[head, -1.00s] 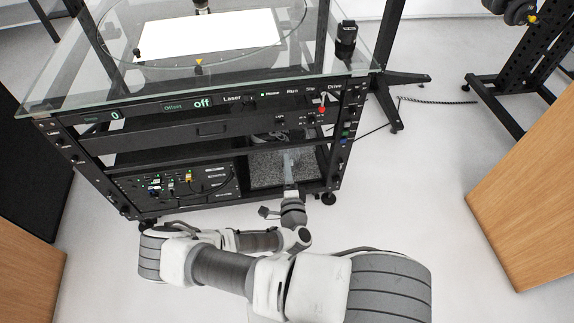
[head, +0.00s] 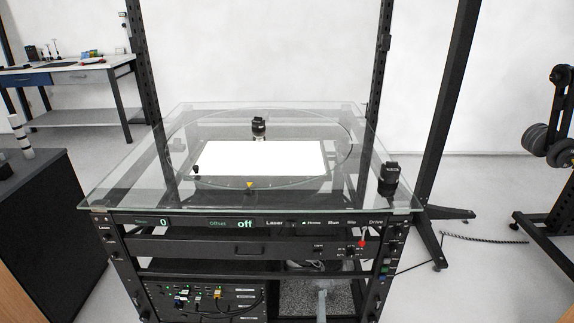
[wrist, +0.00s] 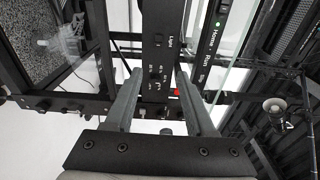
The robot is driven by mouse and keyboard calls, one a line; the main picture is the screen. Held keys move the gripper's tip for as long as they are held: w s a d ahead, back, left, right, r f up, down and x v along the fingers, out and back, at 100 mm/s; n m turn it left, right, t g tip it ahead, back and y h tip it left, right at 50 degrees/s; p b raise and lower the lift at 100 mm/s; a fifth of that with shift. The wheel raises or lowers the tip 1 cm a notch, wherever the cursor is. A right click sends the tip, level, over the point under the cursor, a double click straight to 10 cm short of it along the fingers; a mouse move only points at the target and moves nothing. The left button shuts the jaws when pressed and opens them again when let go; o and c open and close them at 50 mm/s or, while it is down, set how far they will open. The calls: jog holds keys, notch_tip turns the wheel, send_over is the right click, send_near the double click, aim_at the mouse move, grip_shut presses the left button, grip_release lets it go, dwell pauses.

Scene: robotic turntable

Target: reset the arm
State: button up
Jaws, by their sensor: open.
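My gripper (wrist: 155,100) shows in the wrist view with its two grey fingers apart and nothing between them. It faces the black front panel (wrist: 160,60) of the turntable rack, which carries small switches and a red knob (wrist: 175,92). I cannot tell how far the fingertips are from the panel. In the head view my arm is almost out of the picture. Only a grey link seems to show at the bottom edge, in front of the rack's lower bay. The same panel (head: 215,246) and red knob (head: 362,244) show there.
The glass top (head: 120,195) of the rack bears a white lit sheet (head: 260,158) and black camera-like devices (head: 388,179). A dark cabinet (head: 40,220) stands at left and a workbench (head: 80,75) behind. A black stand (head: 555,150) with weights is at right.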

jog(key=s+d+r+m+g+h+p, duration=0.1)
jog(key=s+d+r+m+g+h, duration=0.15)
jog(key=r+m+g+h, duration=0.35)
jog(key=s+d+r+m+g+h+p, duration=0.1)
jog(key=d+r+m+h+p, duration=0.2)
jog(key=r+m, duration=0.65)
jog(key=s+d+r+m+g+h, duration=0.1)
jog(key=d+r+m+g+h, duration=0.4)
jog(key=m, duration=0.5)
jog(key=s+r+m+g+y+p, duration=0.3)
jog(key=s+r+m+g+y, duration=0.35)
jog(key=s+r+m, duration=0.4)
jog(key=s+a+r+m+t+y+p, duration=0.1)
jog(key=s+a+r+m+t+y, duration=0.1)
jog(key=r+m, duration=0.3)
jog(key=s+a+r+m+t+y+p, duration=0.2)
jog(key=a+r+m+y, duration=0.2)
jog(key=r, duration=0.5)
jog(key=s+a+r+m+t+y+p, duration=0.1)
jog(key=s+a+r+m+t+y, duration=0.1)
jog(key=r+m, duration=0.5)
jog(key=shift+s+a+y, duration=0.6)
jog(key=shift+a+y, duration=0.15)
jog(key=shift+y, duration=0.3)
